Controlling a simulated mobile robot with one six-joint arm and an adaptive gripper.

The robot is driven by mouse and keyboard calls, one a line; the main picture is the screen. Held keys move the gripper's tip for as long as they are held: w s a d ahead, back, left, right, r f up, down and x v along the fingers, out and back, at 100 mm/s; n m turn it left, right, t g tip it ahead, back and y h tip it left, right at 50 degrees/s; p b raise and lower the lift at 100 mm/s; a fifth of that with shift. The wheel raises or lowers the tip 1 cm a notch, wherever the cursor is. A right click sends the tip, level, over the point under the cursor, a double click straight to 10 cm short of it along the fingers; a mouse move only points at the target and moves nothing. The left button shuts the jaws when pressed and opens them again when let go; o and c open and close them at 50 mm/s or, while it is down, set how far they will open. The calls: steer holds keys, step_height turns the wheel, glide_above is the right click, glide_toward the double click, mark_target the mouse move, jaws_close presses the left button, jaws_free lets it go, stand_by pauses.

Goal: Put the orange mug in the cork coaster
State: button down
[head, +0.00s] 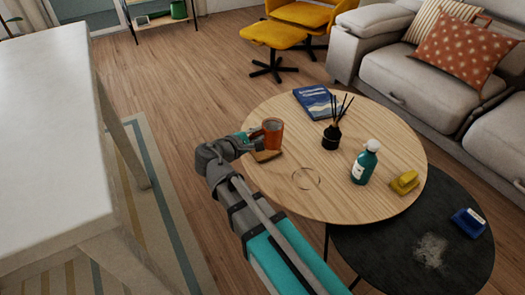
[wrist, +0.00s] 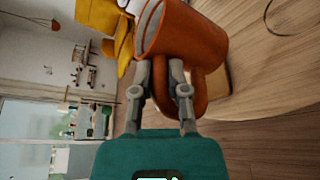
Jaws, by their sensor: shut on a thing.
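The orange mug (head: 273,132) is at the left side of the round wooden table, and it fills the upper middle of the wrist view (wrist: 190,42). My gripper (head: 252,138) is at the mug's left side. In the wrist view its two fingers (wrist: 166,75) are shut on the mug's handle. The cork coaster (head: 266,156) lies on the table just below the mug in the head view, partly covered by the mug and gripper. I cannot tell whether the mug touches the coaster or hangs slightly above it.
On the wooden table (head: 385,195) are a blue book (head: 318,102), a black reed diffuser (head: 332,137), a teal bottle (head: 365,163) and a yellow object (head: 404,182). A lower black table (head: 400,260) holds a blue item (head: 468,222). A white table (head: 50,130) stands left.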

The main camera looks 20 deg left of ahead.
steer(key=shift+s+d+f+b, duration=0.2)
steer(key=shift+d+f, duration=0.1)
steer(key=shift+d, duration=0.35)
steer(key=shift+s+d+f+b, duration=0.1)
steer(key=shift+d+f+b, duration=0.15)
steer(key=shift+d, duration=0.4)
steer(key=shift+w+a, duration=0.1)
steer(key=shift+w, duration=0.05)
steer(key=b, duration=0.9)
glide_above(251, 152)
step_height(251, 152, down, 9)
steer(key=shift+s+d, duration=0.35)
steer(key=shift+s, duration=0.05)
steer(key=shift+w+a+f+b, duration=0.35)
steer(key=shift+w+f+b, duration=0.05)
steer(key=shift+f+b, duration=0.3)
steer(key=shift+s+d+f+b, duration=0.1)
steer(key=shift+f+b, duration=1.2)
